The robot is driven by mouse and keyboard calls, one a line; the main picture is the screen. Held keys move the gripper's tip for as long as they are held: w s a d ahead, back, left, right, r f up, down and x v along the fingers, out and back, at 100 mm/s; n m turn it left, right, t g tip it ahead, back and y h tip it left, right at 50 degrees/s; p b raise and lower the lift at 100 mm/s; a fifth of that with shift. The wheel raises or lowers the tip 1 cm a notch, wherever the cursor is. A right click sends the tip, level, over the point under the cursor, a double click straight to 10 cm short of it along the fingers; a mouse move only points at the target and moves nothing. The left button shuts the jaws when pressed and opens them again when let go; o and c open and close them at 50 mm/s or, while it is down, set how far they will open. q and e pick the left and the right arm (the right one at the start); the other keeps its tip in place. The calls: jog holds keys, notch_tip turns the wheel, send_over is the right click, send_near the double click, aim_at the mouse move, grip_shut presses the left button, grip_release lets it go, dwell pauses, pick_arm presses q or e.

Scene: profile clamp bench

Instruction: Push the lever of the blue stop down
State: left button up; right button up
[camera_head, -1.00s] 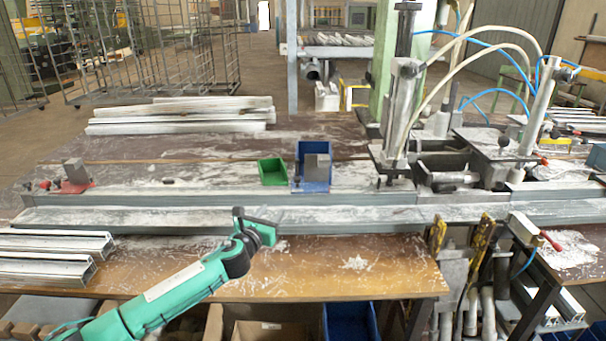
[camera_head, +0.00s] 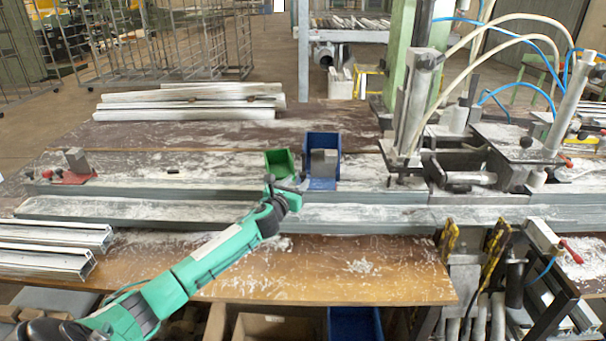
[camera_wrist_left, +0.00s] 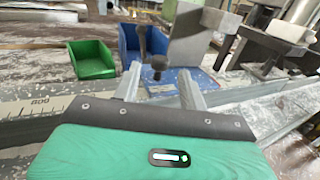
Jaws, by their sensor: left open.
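The blue stop has a blue base plate (camera_head: 321,184) and a grey metal block (camera_head: 323,163), on the rail near the middle of the bench. In the left wrist view, its base (camera_wrist_left: 185,80) and block (camera_wrist_left: 203,35) lie beyond my fingers. A black knob (camera_wrist_left: 158,64) and a dark rod (camera_wrist_left: 142,40) show beside the block; I cannot tell which of them is the lever's handle. My left gripper (camera_head: 286,184) is open, just left of the stop; its fingers (camera_wrist_left: 160,85) frame the knob from this view. Contact cannot be told. My right gripper is not in view.
A green bin (camera_head: 279,162) and a blue bin (camera_head: 322,144) stand behind the rail. A red stop (camera_head: 76,168) sits at the rail's left end. A clamp machine with hoses (camera_head: 415,105) stands to the right. Aluminium profiles (camera_head: 50,250) lie at front left.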

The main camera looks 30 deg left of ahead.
aim_at(301, 177)
pick_arm(q)
jog(key=shift+w+a, duration=0.25)
jog(key=shift+w, duration=1.15)
jog(key=shift+w+a, duration=0.2)
jog(key=shift+w, duration=1.15)
jog(key=shift+c, duration=0.2)
grip_shut()
jog(key=shift+s+a, duration=0.6)
jog(key=shift+a, duration=0.35)
jog(key=shift+o, duration=0.2)
grip_release()
